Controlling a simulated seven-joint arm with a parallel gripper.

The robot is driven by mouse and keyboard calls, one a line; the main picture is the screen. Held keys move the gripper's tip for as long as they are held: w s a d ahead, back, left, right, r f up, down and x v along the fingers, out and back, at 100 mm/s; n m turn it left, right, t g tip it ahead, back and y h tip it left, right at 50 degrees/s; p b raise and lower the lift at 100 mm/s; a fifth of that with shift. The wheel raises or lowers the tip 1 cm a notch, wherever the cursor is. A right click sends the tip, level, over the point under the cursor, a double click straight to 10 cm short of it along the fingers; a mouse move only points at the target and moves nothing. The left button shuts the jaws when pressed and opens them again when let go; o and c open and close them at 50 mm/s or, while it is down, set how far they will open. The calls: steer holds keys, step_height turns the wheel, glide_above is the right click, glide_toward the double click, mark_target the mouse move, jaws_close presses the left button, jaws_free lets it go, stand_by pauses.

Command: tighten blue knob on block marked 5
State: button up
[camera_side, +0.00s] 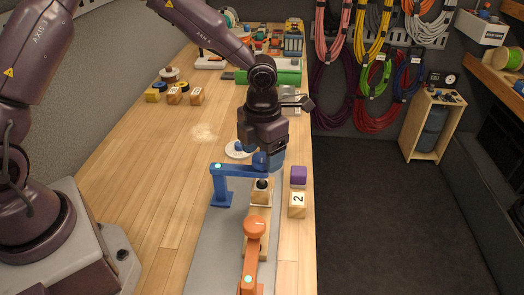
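A blue clamp (222,187) with a green light stands on the grey strip, its arm reaching right to a blue knob (260,161). Under the knob sits a wooden block (262,194) with a dark top; no 5 can be read on it. My gripper (266,158) points down right at the blue knob. Its fingers are largely hidden and merge with the blue parts, so I cannot tell whether they are open or touching the knob.
An orange clamp (252,258) stands on the grey strip (222,245) in front. A block marked 2 (297,205) and a purple block (298,175) lie to the right, by the bench edge. Several small blocks (197,96) stand back left. The bench's left middle is clear.

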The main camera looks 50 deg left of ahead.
mark_target(263, 158)
step_height(263, 158, up, 13)
stand_by(0.6)
steer(key=s+a+r+m+t, duration=0.2)
steer(key=s+m, duration=0.5)
steer(key=m, duration=0.5)
steer(key=s+a+r+m+t, duration=0.1)
steer(key=s+a+r+m, duration=0.1)
steer(key=s+m, duration=0.5)
steer(key=s+a+r+m+t, duration=0.2)
steer(key=s+r+m, duration=0.2)
steer(key=m, duration=1.3)
steer(key=shift+s+a+t, duration=0.3)
steer(key=shift+s, duration=1.35)
